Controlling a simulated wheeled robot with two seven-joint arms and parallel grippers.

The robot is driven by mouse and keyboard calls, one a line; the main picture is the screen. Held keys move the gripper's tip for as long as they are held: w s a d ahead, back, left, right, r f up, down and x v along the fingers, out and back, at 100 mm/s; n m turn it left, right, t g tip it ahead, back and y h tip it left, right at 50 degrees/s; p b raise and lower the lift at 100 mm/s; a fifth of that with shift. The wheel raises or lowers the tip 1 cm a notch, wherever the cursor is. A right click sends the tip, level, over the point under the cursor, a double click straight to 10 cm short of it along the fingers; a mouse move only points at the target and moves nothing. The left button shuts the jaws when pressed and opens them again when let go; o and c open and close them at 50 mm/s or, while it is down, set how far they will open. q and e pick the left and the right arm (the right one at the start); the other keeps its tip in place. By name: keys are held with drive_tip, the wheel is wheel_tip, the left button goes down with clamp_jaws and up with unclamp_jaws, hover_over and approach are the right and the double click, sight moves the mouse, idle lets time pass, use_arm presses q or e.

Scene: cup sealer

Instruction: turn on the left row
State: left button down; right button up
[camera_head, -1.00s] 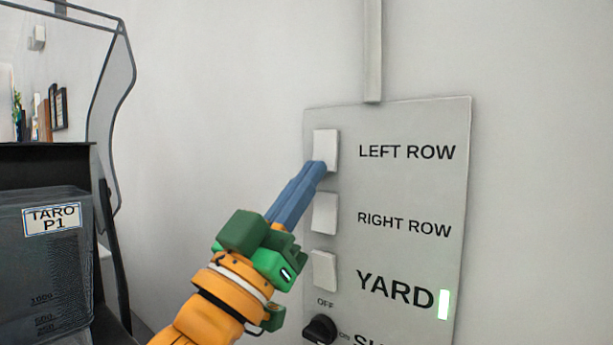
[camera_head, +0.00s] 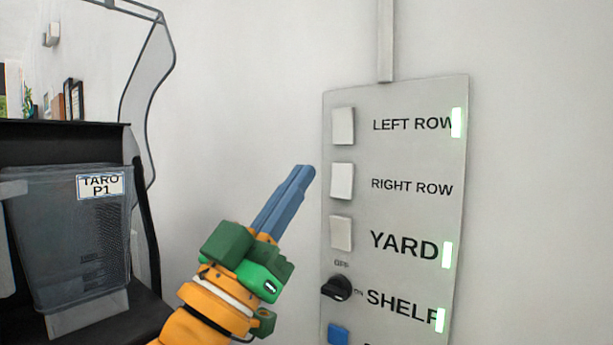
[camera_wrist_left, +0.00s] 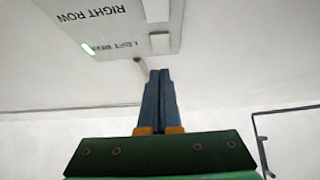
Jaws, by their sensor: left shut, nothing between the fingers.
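The panel (camera_head: 405,160) on the wall carries a white LEFT ROW switch (camera_head: 343,126) at its top. A lit green-white light (camera_head: 456,122) glows beside the LEFT ROW label. Below it is the RIGHT ROW switch (camera_head: 341,181), with no light lit beside its label. My left gripper (camera_head: 305,172) is shut and empty, left of the panel in the head view and apart from the switches. In the left wrist view the blue fingers (camera_wrist_left: 159,75) are together, and the panel (camera_wrist_left: 110,20) appears upside down with the left row light (camera_wrist_left: 88,49) lit. My right gripper is not in view.
Below are the YARD switch (camera_head: 340,233), a black SHELF knob (camera_head: 336,287) and a blue button (camera_head: 338,333). The YARD and SHELF lights are lit. A clear bin labelled TARO P1 (camera_head: 65,240) and a clear curved guard stand at the left. A conduit (camera_head: 385,40) runs above the panel.

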use_arm(q)
drive_tip(key=w+a+f+n+g+y+b, duration=0.1)
drive_tip(key=a+f+n+g+y, duration=0.2)
drive_tip(key=f, duration=1.1)
drive_tip(key=w+a+f+n+g+y+b, duration=0.1)
drive_tip(key=a+f+g+y, duration=0.3)
drive_tip(key=f, duration=1)
drive_tip(key=a+f+n+g+y, duration=0.15)
drive_tip(key=f+y, duration=0.35)
drive_tip(key=f, duration=0.9)
drive_tip(key=s+a+f+g+y, duration=0.25)
drive_tip(key=s+f+g, duration=0.25)
drive_tip(key=s+f, duration=0.55)
drive_tip(key=s+a+f+g+y, duration=0.1)
drive_tip(key=s+a+f+g, duration=0.3)
drive_tip(key=s+f, duration=0.65)
wheel_tip(320, 180, down, 14)
drive_tip(key=s+g, duration=0.1)
drive_tip(key=s, duration=0.1)
drive_tip(key=s+a+f+g, duration=0.1)
drive_tip(key=s+f, duration=1)
drive_tip(key=s, duration=0.1)
drive_tip(key=shift+s+a+f+m+g, duration=0.25)
drive_tip(key=shift+s+m+g, duration=0.1)
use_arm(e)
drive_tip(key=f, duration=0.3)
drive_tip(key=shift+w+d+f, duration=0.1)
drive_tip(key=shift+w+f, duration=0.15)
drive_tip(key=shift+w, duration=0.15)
